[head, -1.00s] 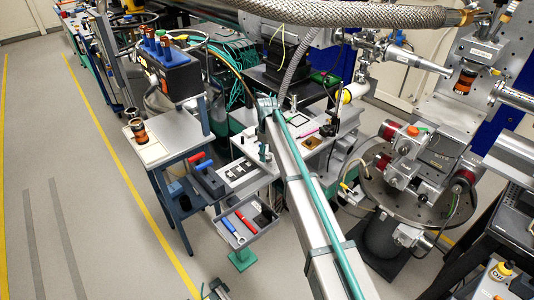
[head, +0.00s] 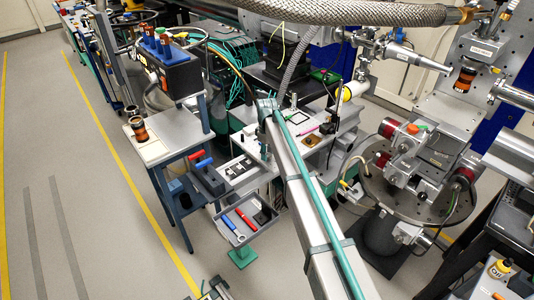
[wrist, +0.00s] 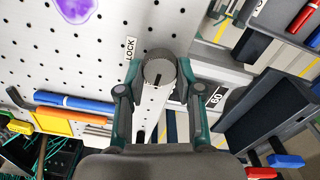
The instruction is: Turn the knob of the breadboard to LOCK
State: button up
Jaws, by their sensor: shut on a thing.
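In the wrist view the breadboard (wrist: 100,25) is a white panel with rows of small holes. A dark, round, knurled knob (wrist: 159,68) stands out from it near the middle. A small white LOCK label (wrist: 130,49) is on the panel just left of the knob. My gripper (wrist: 159,76) has its two green fingers on either side of the knob and is shut on it. Which way the knob is turned I cannot tell. I cannot clearly pick out the breadboard or knob in the head view.
Blue and orange pens (wrist: 65,101) lie left of the gripper in the wrist view. Dark trays with red and blue items lie on the right. A label that seems to read 60 (wrist: 217,97) is nearby. In the head view, a grey tool tray (head: 250,222) stands beside the benches.

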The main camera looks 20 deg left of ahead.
jog(key=m+b, duration=0.1)
jog(key=m, duration=0.3)
jog(key=shift+w+m+b, duration=0.15)
jog(key=shift+m+b, duration=0.25)
jog(key=m+b, duration=0.1)
jog(key=m, duration=0.3)
jog(key=shift+d, duration=0.1)
jog(key=m+b, duration=0.1)
jog(key=m, duration=0.4)
jog(key=shift+w+d, duration=0.1)
jog(key=shift+m, duration=2.1)
jog(key=o, duration=1.2)
jog(key=shift+c, duration=0.2)
jog(key=shift+r, duration=0.1)
notch_tip(320, 180, up, 12)
